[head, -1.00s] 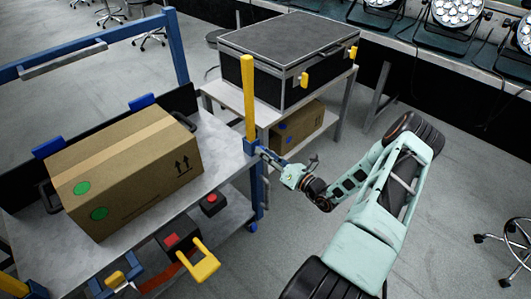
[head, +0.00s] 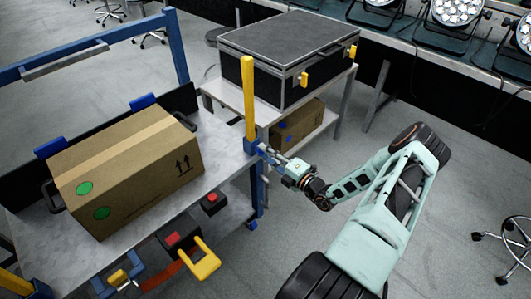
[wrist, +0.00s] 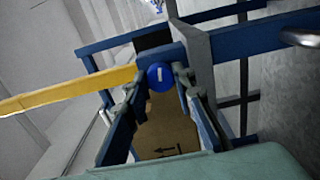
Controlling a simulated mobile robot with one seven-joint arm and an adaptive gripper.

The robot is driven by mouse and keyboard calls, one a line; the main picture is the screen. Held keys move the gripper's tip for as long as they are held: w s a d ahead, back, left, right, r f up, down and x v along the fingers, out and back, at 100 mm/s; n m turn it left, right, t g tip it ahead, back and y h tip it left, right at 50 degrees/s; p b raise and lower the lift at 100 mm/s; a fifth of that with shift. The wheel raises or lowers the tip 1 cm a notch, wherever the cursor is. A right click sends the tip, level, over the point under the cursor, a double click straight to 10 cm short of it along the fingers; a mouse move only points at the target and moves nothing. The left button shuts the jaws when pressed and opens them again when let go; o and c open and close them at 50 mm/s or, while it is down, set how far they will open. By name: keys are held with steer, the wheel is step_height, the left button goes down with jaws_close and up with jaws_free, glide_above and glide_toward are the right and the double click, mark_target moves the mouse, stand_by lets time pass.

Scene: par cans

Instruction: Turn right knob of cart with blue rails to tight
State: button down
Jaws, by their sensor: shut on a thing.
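The cart with blue rails (head: 178,50) stands at the left in the head view, with a grey top and a yellow post (head: 249,95) at its right corner. Its right knob (wrist: 160,76) is round and blue with a short white line, seen in the wrist view at the foot of the yellow post. My gripper (head: 268,153) is at this corner, and in the wrist view its fingers (wrist: 157,84) stand on both sides of the knob, shut on it. In the head view the gripper hides the knob. The white line looks nearly upright in the wrist picture.
A cardboard box (head: 125,170) lies on the cart top. A second cart (head: 228,97) with a black case (head: 290,55) stands close behind the corner. The floor at the right is mostly clear.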

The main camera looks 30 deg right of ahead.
steer(key=m, duration=1.2)
steer(key=shift+m, duration=0.4)
stand_by(0.3)
steer(key=c, duration=1.6)
jaws_free()
steer(key=v, duration=1.2)
